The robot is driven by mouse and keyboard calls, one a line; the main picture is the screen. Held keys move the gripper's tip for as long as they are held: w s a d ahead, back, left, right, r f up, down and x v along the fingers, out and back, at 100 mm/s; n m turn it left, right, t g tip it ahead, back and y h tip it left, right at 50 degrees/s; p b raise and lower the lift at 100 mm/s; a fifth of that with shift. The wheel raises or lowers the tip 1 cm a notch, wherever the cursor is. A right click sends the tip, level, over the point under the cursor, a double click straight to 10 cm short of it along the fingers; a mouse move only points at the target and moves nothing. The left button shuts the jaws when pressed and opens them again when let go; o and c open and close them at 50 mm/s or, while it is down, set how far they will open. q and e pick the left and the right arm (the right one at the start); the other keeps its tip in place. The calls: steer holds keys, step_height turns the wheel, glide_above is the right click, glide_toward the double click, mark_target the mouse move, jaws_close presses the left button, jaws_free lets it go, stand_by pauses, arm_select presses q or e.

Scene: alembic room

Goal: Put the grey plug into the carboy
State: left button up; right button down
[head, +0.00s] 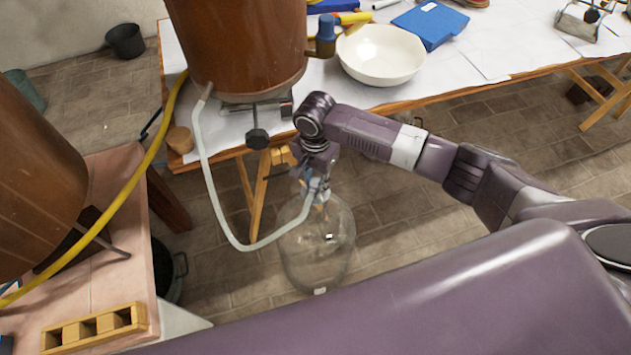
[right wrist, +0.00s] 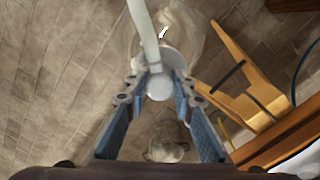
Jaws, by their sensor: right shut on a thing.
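The clear glass carboy (head: 318,250) stands on the tiled floor below the table edge. My right gripper (head: 316,188) points down over its neck. In the right wrist view, the right gripper's blue-padded fingers (right wrist: 160,88) are shut on the pale grey plug (right wrist: 159,87). A pale hose (right wrist: 145,32) runs up beside the plug. In the head view this hose (head: 208,180) loops down from the copper vessel's outlet to the gripper. My fingers hide most of the plug in the head view, and I cannot tell whether it touches the neck. My left gripper is not in view.
A copper vessel (head: 235,45) stands on the white-topped table (head: 480,65), with a white bowl (head: 381,54) beside it. Another copper vessel (head: 35,185) stands at left, with a yellow hose (head: 140,165). Wooden trestle legs (head: 258,190) stand close behind the carboy.

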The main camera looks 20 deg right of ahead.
mark_target(315, 194)
steer(key=shift+f, duration=0.15)
steer(key=shift+f, duration=0.95)
steer(key=shift+f+b, duration=0.35)
steer(key=shift+f, duration=0.5)
stand_by(1.1)
steer(key=shift+f+p, duration=0.6)
steer(key=shift+f, duration=0.25)
stand_by(2.3)
steer(key=c, duration=1.6)
jaws_free()
steer(key=shift+r, duration=0.1)
